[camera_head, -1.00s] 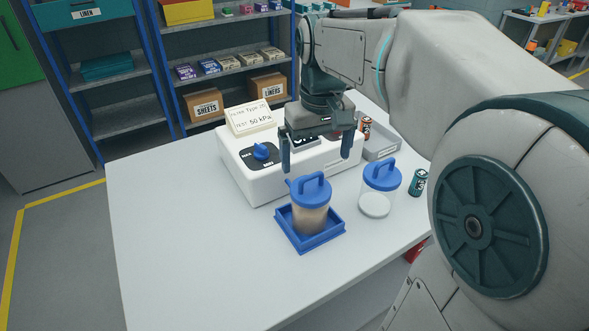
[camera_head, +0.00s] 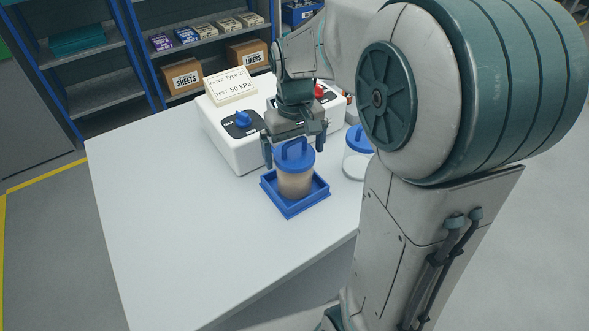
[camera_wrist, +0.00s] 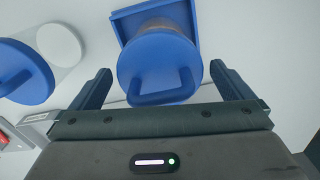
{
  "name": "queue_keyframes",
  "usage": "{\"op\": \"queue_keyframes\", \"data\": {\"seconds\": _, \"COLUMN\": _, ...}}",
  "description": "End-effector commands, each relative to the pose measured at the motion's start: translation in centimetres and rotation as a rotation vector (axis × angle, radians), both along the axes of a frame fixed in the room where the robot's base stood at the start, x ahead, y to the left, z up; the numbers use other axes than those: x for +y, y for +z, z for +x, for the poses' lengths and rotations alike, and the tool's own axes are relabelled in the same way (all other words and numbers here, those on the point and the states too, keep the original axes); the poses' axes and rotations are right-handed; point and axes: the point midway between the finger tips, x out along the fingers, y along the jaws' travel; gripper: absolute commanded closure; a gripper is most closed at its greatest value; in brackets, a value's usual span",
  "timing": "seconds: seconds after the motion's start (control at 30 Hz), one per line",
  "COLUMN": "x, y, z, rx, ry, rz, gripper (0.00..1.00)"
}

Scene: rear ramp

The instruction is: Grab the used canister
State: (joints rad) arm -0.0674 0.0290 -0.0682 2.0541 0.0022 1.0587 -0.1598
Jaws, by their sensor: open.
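The used canister (camera_head: 295,184), with brownish contents and a blue lid with a loop handle, stands upright in a blue square tray (camera_head: 290,211). In the wrist view its blue lid (camera_wrist: 150,58) and handle lie between the fingers. My gripper (camera_head: 295,150) is open above and just behind the lid, with one finger toward each side of it. It also shows open in the wrist view (camera_wrist: 163,82). I cannot tell whether a finger touches the canister. A second, clear canister (camera_head: 356,165) with a blue lid stands to the right, partly hidden by my arm.
A white pump unit (camera_head: 232,150) with a blue knob and a card reading 50 kPa stands behind the canister. The second canister's lid (camera_wrist: 22,72) is close on the left in the wrist view. The table's left and front are clear. Shelves (camera_head: 105,98) stand behind.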

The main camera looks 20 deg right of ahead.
Motion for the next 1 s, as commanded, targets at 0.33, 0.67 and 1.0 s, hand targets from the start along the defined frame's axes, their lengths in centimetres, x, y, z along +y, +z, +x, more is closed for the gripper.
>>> {"op": "queue_keyframes", "data": {"seconds": 0.33, "x": 0.0, "y": -2.3, "z": 0.0, "rx": 0.000, "ry": 0.000, "rz": 0.000, "gripper": 0.00}}
{"op": "queue_keyframes", "data": {"seconds": 0.67, "x": 0.0, "y": -2.3, "z": 0.0, "rx": 0.000, "ry": 0.000, "rz": 0.000, "gripper": 0.62}}
{"op": "queue_keyframes", "data": {"seconds": 1.0, "x": 0.0, "y": -1.8, "z": 0.1, "rx": -0.004, "ry": 0.000, "rz": 0.001, "gripper": 0.62}}
